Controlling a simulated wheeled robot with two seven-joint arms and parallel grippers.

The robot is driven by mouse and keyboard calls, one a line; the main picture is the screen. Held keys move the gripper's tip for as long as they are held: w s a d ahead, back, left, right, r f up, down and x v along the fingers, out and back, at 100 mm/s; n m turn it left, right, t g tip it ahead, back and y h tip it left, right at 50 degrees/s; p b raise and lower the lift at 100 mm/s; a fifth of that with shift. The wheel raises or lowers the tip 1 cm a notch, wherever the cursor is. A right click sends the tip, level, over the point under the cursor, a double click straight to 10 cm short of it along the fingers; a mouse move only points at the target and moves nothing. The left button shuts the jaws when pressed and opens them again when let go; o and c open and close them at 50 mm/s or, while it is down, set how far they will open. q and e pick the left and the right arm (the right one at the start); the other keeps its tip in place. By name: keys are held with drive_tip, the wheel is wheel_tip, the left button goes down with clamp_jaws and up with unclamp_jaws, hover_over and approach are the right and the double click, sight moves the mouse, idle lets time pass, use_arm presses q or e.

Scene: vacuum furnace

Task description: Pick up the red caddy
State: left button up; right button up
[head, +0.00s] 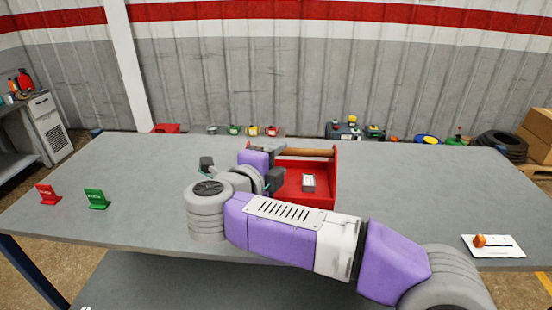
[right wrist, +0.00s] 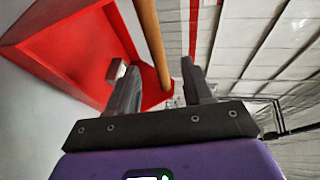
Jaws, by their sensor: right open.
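The red caddy (head: 325,192) stands on the grey table, partly hidden behind my right arm. A wooden bar handle (head: 305,152) runs across its top. A small grey and white box (head: 308,180) lies inside it. My right gripper (head: 264,147) is at the left end of the caddy, by the handle. In the right wrist view, its fingers (right wrist: 160,66) are apart, and the handle (right wrist: 149,35) shows between them against the red caddy (right wrist: 70,55). I cannot tell whether the fingers touch the handle. My left gripper is not in view.
A red stand (head: 48,195) and a green stand (head: 96,199) are on the left of the grey table (head: 130,165). A white plate (head: 493,251) with an orange knob lies at the right. Several items line the floor by the wall. The table's left middle is clear.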

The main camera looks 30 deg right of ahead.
sight(290, 154)
drive_tip(key=shift+w+d, duration=0.1)
drive_tip(key=shift+d, duration=0.35)
drive_tip(key=x, duration=0.3)
drive_tip(key=p+x, duration=0.1)
drive_tip(key=x, duration=0.2)
drive_tip(key=shift+f, duration=0.25)
drive_tip(key=shift+c, duration=0.3)
clamp_jaws()
idle(0.4)
drive_tip(key=shift+r, duration=0.1)
